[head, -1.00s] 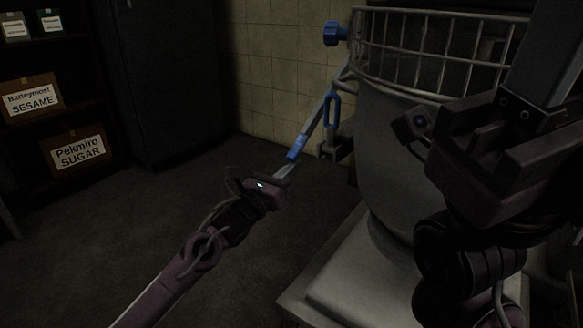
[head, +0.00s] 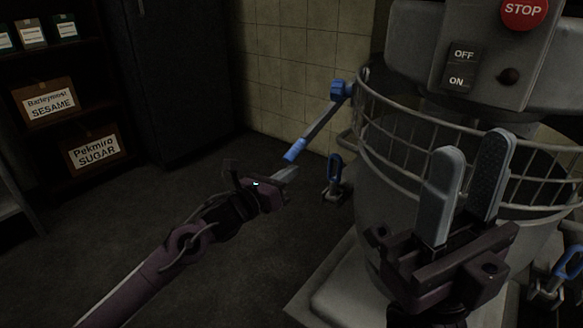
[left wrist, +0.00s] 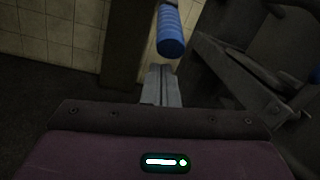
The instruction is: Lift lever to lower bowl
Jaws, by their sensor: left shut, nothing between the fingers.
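The lever (head: 318,128) slants down and left from a blue knob (head: 339,90) at the mixer's side to a blue grip (head: 294,150). My left gripper (head: 289,173) is shut and empty, its fingertips just below the grip. In the left wrist view the blue grip (left wrist: 170,32) hangs just above the shut fingers (left wrist: 160,84); I cannot tell whether they touch. The grey bowl (head: 374,208) sits under the wire guard, partly hidden by my right gripper. My right gripper (head: 471,148) is open, fingers up, in front of the bowl.
The wire guard (head: 400,130) rings the bowl's top. A blue-handled clamp (head: 335,168) is left of the bowl, another (head: 568,262) at the right. The control panel (head: 465,68) is above. Shelves with boxes (head: 48,100) stand at the left. The floor between is clear.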

